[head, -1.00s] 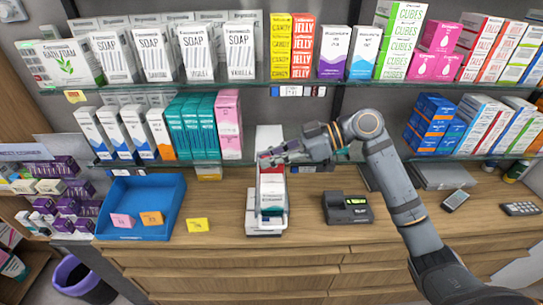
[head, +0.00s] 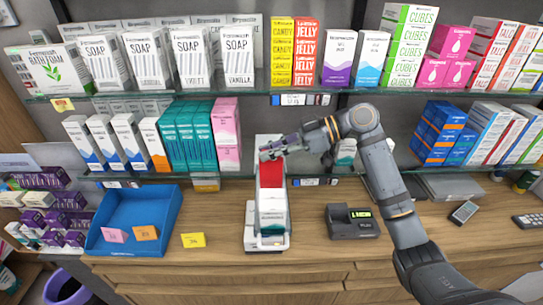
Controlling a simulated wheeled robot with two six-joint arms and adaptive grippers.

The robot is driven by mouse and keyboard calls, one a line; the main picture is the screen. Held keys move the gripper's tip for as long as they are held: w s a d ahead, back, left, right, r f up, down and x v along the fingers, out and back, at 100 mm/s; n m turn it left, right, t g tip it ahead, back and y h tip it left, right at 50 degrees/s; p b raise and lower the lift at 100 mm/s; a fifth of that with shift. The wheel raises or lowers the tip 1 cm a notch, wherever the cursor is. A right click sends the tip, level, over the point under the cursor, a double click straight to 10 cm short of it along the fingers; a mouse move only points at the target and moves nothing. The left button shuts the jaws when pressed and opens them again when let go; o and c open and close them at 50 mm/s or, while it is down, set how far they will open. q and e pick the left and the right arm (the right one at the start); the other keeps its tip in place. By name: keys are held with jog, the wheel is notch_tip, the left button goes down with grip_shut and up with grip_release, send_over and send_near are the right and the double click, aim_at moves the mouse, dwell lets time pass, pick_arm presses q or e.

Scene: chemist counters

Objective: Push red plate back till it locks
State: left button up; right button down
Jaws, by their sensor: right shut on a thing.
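The red plate (head: 272,174) stands inside a narrow white holder (head: 266,244) on the wooden counter. Its red face shows just below my right gripper, behind a white and grey box with a teal lower part (head: 271,208) that sits in the front of the holder. My right gripper (head: 267,154) is at the plate's top edge and is shut on it. The gripper covers part of that edge, and I cannot tell whether the plate is locked. A pale back part of the holder shows above the gripper. My left gripper is not in view.
A glass shelf with soap boxes (head: 192,57) and a lower shelf with teal boxes (head: 188,137) are close behind the arm. A blue tray (head: 132,217) is to the left, a yellow card (head: 193,240) beside it, and a black card terminal (head: 352,222) to the right.

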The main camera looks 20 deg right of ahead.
jog(key=shift+s+a, duration=0.1)
jog(key=shift+s, duration=0.3)
jog(key=c, duration=1.4)
grip_release()
jog(key=shift+w, duration=0.1)
jog(key=shift+o, duration=0.2)
jog(key=shift+w, duration=0.1)
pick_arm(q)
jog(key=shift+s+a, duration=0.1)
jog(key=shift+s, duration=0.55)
pick_arm(e)
jog(key=v, duration=1.2)
